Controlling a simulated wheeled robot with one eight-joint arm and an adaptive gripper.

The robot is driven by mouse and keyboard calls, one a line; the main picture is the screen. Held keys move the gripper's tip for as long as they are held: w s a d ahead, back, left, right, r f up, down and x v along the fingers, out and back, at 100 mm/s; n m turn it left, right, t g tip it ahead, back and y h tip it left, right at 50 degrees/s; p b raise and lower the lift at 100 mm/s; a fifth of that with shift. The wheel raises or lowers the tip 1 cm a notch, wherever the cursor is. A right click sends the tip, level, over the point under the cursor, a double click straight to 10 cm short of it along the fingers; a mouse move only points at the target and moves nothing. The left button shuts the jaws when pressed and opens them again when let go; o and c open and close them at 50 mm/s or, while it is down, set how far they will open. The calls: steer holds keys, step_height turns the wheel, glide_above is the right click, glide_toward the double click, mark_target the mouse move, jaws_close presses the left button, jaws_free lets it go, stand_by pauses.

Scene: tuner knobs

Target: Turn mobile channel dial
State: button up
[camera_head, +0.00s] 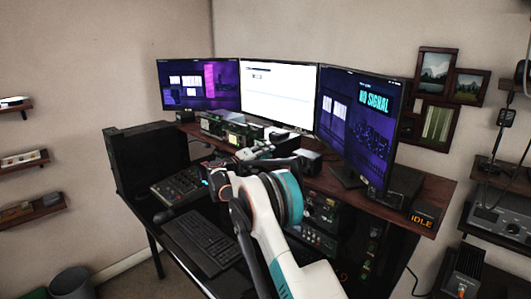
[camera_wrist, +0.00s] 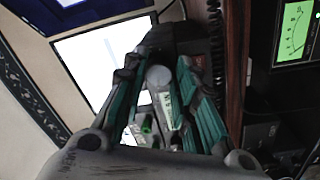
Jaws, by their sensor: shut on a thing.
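My gripper (camera_head: 268,150) reaches over the raised shelf below the middle monitor. In the wrist view its green-lined fingers (camera_wrist: 160,62) are closed in on the front of a dark radio unit (camera_wrist: 176,34). A coiled cord (camera_wrist: 215,45) hangs beside this unit. The gripper is shut on what appears to be the channel dial; the fingers and a grey rounded part between them hide the dial and the contact. In the head view my gripper and arm cover this spot, so I cannot tell the dial's angle.
Three monitors stand at the back; the middle one (camera_head: 277,95) is bright white. A keyboard (camera_head: 200,242) lies on the lower desk beside a mixer-like panel (camera_head: 180,188). A green-lit meter (camera_wrist: 294,32) is at right in the wrist view. Radio gear (camera_head: 325,212) sits under the shelf.

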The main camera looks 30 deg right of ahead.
stand_by(0.3)
steer(key=o, duration=1.1)
steer(key=shift+a, duration=0.1)
steer(key=v, duration=1.2)
steer(key=shift+w, duration=0.1)
